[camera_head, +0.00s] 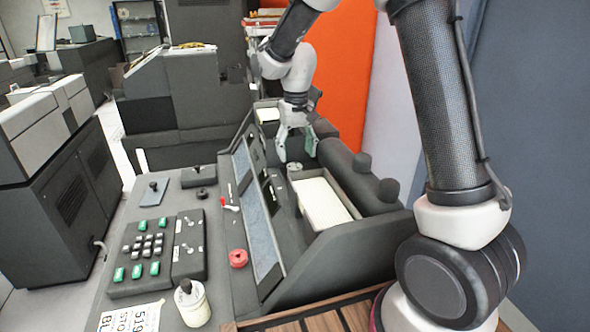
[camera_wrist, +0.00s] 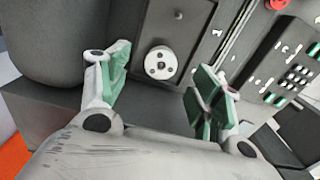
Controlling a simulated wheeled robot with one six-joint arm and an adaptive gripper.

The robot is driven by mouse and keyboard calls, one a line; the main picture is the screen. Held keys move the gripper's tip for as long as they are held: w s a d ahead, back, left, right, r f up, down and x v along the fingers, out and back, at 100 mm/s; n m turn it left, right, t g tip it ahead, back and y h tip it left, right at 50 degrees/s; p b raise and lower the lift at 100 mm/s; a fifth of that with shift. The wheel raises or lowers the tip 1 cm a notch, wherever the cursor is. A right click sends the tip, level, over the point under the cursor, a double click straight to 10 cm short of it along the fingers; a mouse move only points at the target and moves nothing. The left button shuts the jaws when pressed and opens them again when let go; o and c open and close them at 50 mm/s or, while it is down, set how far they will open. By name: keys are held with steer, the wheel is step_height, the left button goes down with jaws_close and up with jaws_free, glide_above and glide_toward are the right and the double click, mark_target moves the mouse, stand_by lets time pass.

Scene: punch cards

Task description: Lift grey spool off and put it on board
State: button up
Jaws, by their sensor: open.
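The grey spool (camera_wrist: 161,62) is a pale round disc with a hub and small dark holes, sitting on the dark machine panel. In the head view the grey spool (camera_head: 294,167) lies just below my gripper (camera_head: 297,150). In the wrist view my gripper (camera_wrist: 164,80) is open, with its green-padded fingers apart and the spool seen between and beyond them. No contact with the spool shows. A flat grey board (camera_head: 153,193) with a knob lies on the desk at left; I cannot tell whether it is the task's board.
A card tray (camera_head: 323,204) and dark rollers (camera_head: 362,180) stand right of the grey spool. A keypad (camera_head: 150,250) and a pale cup (camera_head: 192,303) are at front left.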

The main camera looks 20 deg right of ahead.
mark_target(295, 165)
steer(key=f, duration=0.4)
steer(key=shift+w+a+f, duration=0.15)
steer(key=shift+w+f, duration=0.1)
steer(key=shift+f, duration=0.15)
steer(key=shift+c, duration=0.2)
steer(key=c, duration=1)
